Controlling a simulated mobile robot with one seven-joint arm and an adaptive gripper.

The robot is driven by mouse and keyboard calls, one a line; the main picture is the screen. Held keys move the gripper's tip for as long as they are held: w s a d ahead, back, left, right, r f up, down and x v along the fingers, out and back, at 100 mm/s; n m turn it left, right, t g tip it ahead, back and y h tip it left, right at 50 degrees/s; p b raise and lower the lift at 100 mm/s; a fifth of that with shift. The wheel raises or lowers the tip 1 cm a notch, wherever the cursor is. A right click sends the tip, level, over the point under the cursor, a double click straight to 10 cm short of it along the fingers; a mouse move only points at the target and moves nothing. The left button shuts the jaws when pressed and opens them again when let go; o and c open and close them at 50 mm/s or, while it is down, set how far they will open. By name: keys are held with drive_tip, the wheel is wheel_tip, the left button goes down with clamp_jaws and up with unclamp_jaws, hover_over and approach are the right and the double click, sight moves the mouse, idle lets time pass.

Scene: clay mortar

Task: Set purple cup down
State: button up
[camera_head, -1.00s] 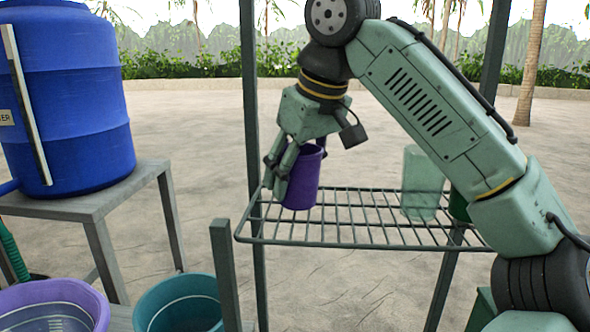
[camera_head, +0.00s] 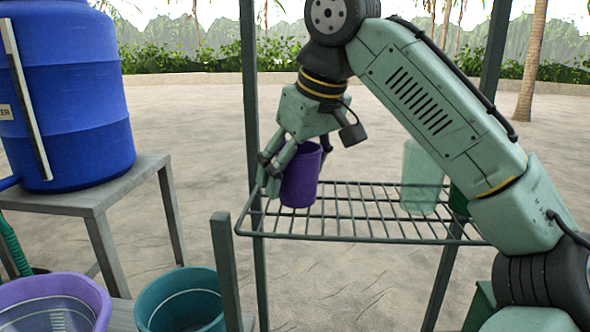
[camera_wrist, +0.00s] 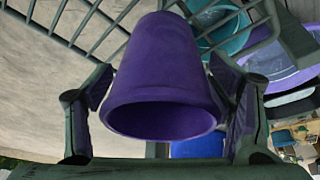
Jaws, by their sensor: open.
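The purple cup (camera_head: 300,176) stands upright at the left end of the wire rack (camera_head: 350,239), its base at the level of the bars. In the wrist view the cup (camera_wrist: 160,65) sits between the two fingers with its open rim toward the camera. My gripper (camera_head: 290,172) is around the cup. Its fingers are spread, and in the wrist view a gap shows between the cup and the finger pads on each side. Part of the cup's left side is hidden behind a finger in the head view.
A translucent green cup (camera_head: 422,178) stands on the right of the rack, beside my arm. A dark green object (camera_head: 458,200) is partly hidden there. A blue water barrel (camera_head: 68,95) is on a table at left. Purple (camera_head: 88,285) and teal (camera_head: 180,300) basins are below. The rack's middle is clear.

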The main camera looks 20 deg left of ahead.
drive_tip(key=v, duration=0.7)
drive_tip(key=shift+r, duration=0.35)
drive_tip(key=shift+s+d, duration=0.1)
drive_tip(key=shift+s, duration=0.05)
